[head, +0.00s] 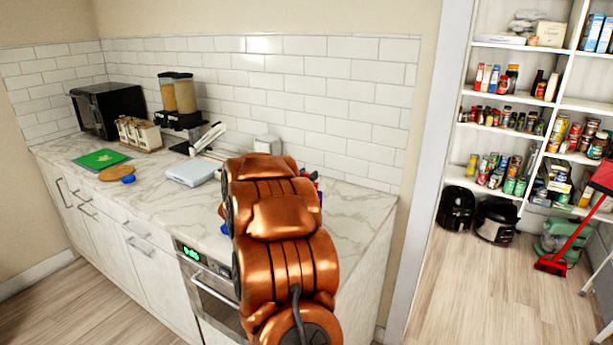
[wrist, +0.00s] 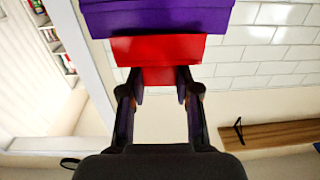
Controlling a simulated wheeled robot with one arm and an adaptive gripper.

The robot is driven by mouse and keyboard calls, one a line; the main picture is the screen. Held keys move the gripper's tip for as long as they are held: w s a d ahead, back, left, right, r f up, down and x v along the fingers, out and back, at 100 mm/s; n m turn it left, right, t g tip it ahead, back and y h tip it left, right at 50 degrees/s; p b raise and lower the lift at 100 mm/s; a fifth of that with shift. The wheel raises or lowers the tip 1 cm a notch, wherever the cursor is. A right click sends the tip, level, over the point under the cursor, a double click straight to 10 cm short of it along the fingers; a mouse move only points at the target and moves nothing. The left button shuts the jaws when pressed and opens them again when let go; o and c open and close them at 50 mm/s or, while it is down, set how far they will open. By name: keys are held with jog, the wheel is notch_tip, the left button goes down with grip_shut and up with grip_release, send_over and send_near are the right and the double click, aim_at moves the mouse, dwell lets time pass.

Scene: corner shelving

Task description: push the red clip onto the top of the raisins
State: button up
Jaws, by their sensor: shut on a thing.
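In the wrist view, my gripper (wrist: 159,88) is shut on the red clip (wrist: 158,50), with one dark finger on each side of it. The purple raisins package (wrist: 155,18) is at the top of that view, right against the clip's far edge. I cannot tell whether the clip is around the package's edge or only touching it. In the head view my copper-coloured arm covers the gripper and most of the work spot. Only small bits of purple and red show just right of the arm.
The marble counter (head: 350,210) runs along the tiled wall. A white flat box (head: 193,173), a blue round item (head: 128,179), a green board (head: 101,159) and cereal dispensers (head: 178,97) stand left of my arm. Pantry shelves (head: 503,93) are at the right. The counter's right end looks mostly clear.

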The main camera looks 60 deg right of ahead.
jog(key=shift+f, duration=0.7)
jog(key=o, duration=0.9)
jog(key=a, duration=0.8)
jog(key=s+a, duration=0.1)
jog(key=a, duration=0.3)
